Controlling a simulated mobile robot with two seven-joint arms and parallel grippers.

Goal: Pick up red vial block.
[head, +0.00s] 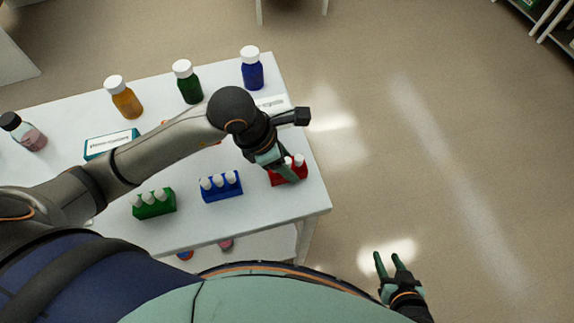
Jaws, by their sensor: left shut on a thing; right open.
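The red vial block (291,178) is near the right edge of the white table, with white-capped vials in its top. My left gripper (286,174) is over it, with the fingers shut on it. The fingers and wrist hide part of the block. I cannot tell whether the block touches the table or is slightly raised. My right gripper (389,262) is open and empty, out over the floor to the right of the table's front corner.
A blue vial block (222,190) and a green vial block (154,208) stand to the left on the white table (250,226). Orange (126,103), green (189,87) and blue (252,74) bottles stand at the back. A teal-edged box (108,145) lies behind my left arm. Floor to the right is clear.

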